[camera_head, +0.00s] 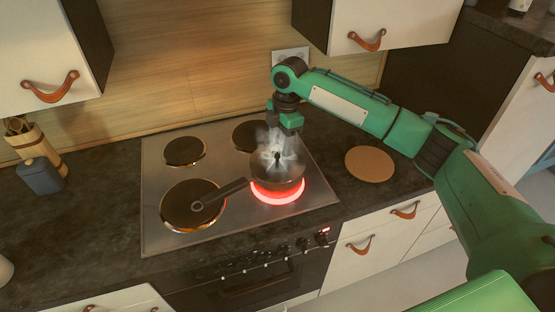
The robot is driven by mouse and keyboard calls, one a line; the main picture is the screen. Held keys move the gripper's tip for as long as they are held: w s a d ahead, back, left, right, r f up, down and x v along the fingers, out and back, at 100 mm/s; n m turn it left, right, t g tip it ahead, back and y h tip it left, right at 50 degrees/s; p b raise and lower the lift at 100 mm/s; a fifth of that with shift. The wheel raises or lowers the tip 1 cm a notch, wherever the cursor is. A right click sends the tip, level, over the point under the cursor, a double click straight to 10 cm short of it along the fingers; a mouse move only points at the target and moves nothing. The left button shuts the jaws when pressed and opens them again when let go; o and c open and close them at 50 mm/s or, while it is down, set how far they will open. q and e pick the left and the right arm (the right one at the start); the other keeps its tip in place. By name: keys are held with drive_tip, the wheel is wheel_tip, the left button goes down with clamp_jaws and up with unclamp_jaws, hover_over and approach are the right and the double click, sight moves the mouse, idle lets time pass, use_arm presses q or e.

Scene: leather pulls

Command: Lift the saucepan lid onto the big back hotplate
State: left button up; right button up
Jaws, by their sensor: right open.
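A dark saucepan (290,183) stands on the glowing red front right hotplate (278,196), its long handle pointing to the lower left. The saucepan lid (277,165) appears to lie on the pan, with a small dark knob in its middle. Pale steam blurs it, so its exact seating is hard to tell. My right gripper (285,132) points down just above the lid, open and empty, apart from the knob as far as I can tell. The back right hotplate (245,135) is bare and dark, partly hidden by my gripper and the steam. My left gripper is out of view.
The steel hob (152,225) also has a bare back left hotplate (184,151) and a bare front left one (180,205), which the pan handle overhangs. A round wooden board (370,164) lies on the counter at right.

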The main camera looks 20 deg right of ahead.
sight(278, 151)
drive_tip(key=f, duration=0.2)
drive_tip(key=f+p, duration=0.1)
drive_tip(key=shift+a+f+p, duration=0.3)
drive_tip(key=shift+a+f, duration=0.05)
drive_tip(key=shift+w+f, duration=0.1)
drive_tip(key=shift+f, duration=0.15)
drive_tip(key=shift+c, duration=0.4)
drive_tip(key=c, duration=1)
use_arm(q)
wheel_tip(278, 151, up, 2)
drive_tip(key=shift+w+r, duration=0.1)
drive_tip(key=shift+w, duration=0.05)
